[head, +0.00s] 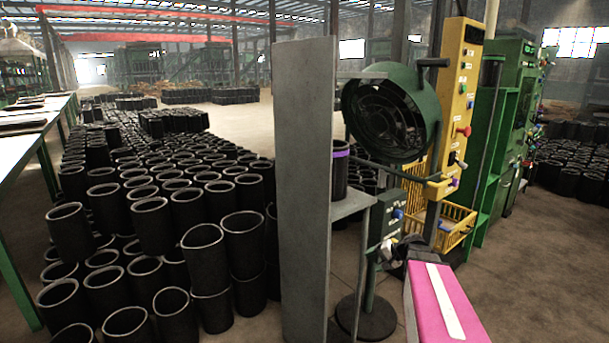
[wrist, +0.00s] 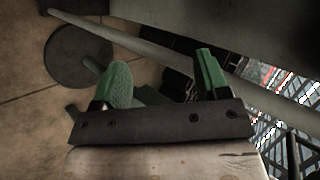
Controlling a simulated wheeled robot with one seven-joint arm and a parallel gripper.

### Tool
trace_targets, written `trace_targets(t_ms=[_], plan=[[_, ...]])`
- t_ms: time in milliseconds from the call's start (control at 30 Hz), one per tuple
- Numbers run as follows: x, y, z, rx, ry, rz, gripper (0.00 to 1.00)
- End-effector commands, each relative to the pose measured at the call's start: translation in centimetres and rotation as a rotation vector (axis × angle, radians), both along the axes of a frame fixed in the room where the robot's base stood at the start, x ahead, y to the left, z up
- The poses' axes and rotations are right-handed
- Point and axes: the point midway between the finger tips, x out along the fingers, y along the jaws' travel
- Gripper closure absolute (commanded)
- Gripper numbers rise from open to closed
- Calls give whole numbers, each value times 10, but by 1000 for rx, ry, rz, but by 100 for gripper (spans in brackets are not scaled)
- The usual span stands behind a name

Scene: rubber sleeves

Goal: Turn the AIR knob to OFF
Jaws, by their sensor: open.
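No AIR label can be read in either view. A small grey-green control box (head: 385,220) with a blue knob (head: 398,213) is mounted by the stand of a green fan. A yellow panel (head: 458,100) behind it carries several knobs, including a red one (head: 464,131) and a dark one (head: 458,160). I cannot tell which knob is AIR or where it points. My gripper (head: 398,246) is just below the control box in the head view, apart from the yellow panel. In the wrist view its green-tipped fingers (wrist: 163,80) are spread with no knob between them.
The green fan (head: 395,112) stands on a round base (head: 366,318). A tall grey panel (head: 305,180) and a shelf with a black sleeve (head: 340,168) stand to its left. Many black sleeves (head: 205,245) fill the left floor. A yellow basket (head: 455,232) is behind my gripper.

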Motion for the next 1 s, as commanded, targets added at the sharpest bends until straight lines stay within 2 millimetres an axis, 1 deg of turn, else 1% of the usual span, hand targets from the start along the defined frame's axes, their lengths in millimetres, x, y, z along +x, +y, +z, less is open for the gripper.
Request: trace_targets(t_ms=[33,100,167,200,300,400,500,600,700,1000], plan=[[-23,22,-6,-73,36,50,32],[-45,41,-16,-177,84,110,32],[-65,55,-23,-270,120,160,32],[-78,63,-27,-333,141,193,32],[-109,77,-34,-492,186,269,32],[-133,84,-37,-635,214,331,32],[-150,87,-37,-747,230,374,32],[-159,88,-36,-820,237,401,32],[-163,87,-35,-855,240,411,32],[-163,87,-35,-863,240,413,32]])
